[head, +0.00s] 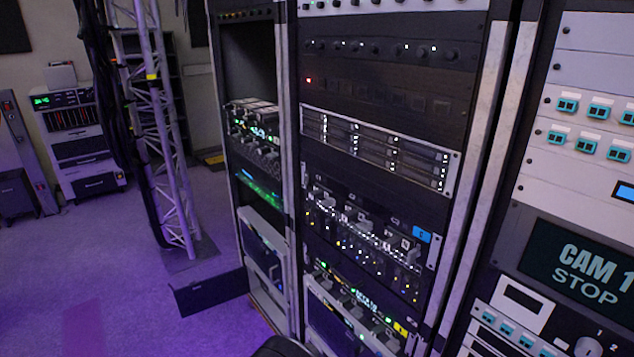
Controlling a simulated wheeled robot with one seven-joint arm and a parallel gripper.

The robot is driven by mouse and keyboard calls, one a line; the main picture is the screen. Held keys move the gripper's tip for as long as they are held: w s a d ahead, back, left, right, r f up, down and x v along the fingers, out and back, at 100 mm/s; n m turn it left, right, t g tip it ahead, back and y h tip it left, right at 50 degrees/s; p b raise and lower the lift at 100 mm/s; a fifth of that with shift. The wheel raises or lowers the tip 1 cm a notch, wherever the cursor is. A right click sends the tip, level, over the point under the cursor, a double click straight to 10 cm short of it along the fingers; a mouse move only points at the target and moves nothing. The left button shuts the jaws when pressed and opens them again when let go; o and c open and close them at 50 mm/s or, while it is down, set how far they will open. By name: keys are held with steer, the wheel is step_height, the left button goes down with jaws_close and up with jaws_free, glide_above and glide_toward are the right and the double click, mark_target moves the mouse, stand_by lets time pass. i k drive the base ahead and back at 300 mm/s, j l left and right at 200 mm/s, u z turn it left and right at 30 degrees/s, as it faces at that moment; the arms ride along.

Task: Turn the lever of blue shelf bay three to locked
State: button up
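A shelf with a blue label (421,235) at its right end sits in the middle rack, right of the picture's centre. Its face (360,232) carries a row of modules with small white and yellow lights and dark cables. The bay numbers and the lever of bay three are too small to make out, so I cannot tell how that lever stands. My gripper is not in view. A dark rounded shape at the bottom edge may be part of my arm.
A yellow-labelled shelf (400,329) is below. A dark panel (210,291) juts out low at the left rack. A truss with hanging cables (160,130) stands at left. The right rack has a "CAM 1 STOP" screen (583,272). Purple floor (90,260) is open at left.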

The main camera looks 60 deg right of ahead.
mark_target(413, 254)
steer(key=i+z, duration=0.2)
steer(key=z, duration=0.25)
steer(key=i+l+z, duration=0.1)
steer(key=z, duration=0.35)
steer(key=i+j+z, duration=0.1)
steer(key=i+z, duration=0.15)
steer(key=z, duration=0.2)
steer(key=i+j+z, duration=0.15)
steer(key=z, duration=0.3)
steer(key=i+j+z, duration=0.15)
steer(key=z, duration=0.3)
steer(key=i+j+z, duration=0.15)
steer(key=z, duration=0.3)
steer(key=j+z, duration=0.65)
steer(key=z, duration=0.25)
steer(key=i, duration=0.05)
